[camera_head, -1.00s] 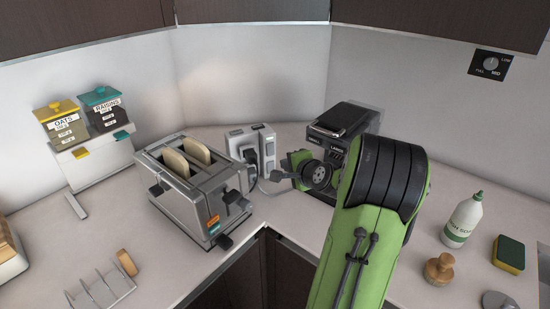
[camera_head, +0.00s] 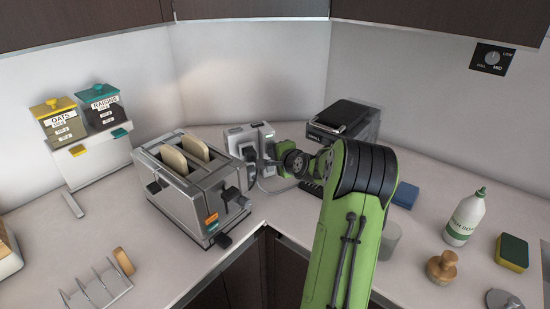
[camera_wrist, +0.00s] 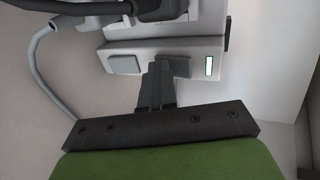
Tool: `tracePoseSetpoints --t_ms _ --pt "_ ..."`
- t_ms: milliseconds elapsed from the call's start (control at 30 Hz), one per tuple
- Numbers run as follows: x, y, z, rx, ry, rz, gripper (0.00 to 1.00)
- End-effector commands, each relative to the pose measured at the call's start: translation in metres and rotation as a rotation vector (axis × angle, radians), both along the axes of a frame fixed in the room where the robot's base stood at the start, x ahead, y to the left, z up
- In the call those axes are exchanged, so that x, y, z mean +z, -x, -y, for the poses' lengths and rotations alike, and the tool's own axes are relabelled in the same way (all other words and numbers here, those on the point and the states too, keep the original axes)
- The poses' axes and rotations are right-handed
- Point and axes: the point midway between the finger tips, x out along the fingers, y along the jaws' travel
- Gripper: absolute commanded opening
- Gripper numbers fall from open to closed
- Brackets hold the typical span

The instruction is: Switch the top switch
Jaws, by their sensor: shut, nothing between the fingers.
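A light grey socket box (camera_head: 236,133) stands on the counter in the corner, with plugs and a cable on its front. In the wrist view its face (camera_wrist: 192,46) carries a grey switch (camera_wrist: 124,65) and a second grey switch (camera_wrist: 180,67), partly covered by my fingers. A green-lit indicator (camera_wrist: 209,66) is beside the second switch. My gripper (camera_wrist: 160,68) is shut and empty, its fingertips at or just in front of the second switch; I cannot tell whether they touch. In the head view my gripper (camera_head: 269,152) is at the box's right side.
A toaster (camera_head: 190,190) with bread stands left of the box. A black-topped appliance (camera_head: 343,119) is behind my arm. A grey cable (camera_wrist: 42,75) loops at the wrist view's left. A soap bottle (camera_head: 465,217) and sponge (camera_head: 512,252) are at the right.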

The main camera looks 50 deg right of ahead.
Motion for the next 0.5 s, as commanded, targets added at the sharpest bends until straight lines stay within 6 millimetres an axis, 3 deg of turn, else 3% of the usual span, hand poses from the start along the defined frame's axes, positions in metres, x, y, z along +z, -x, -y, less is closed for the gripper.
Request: tracePoseSetpoints --t_ms 267,500 --pt "0.000 0.000 0.000 0.000 0.001 0.001 0.00" --pt "0.014 0.000 0.000 0.000 0.002 0.002 0.00"
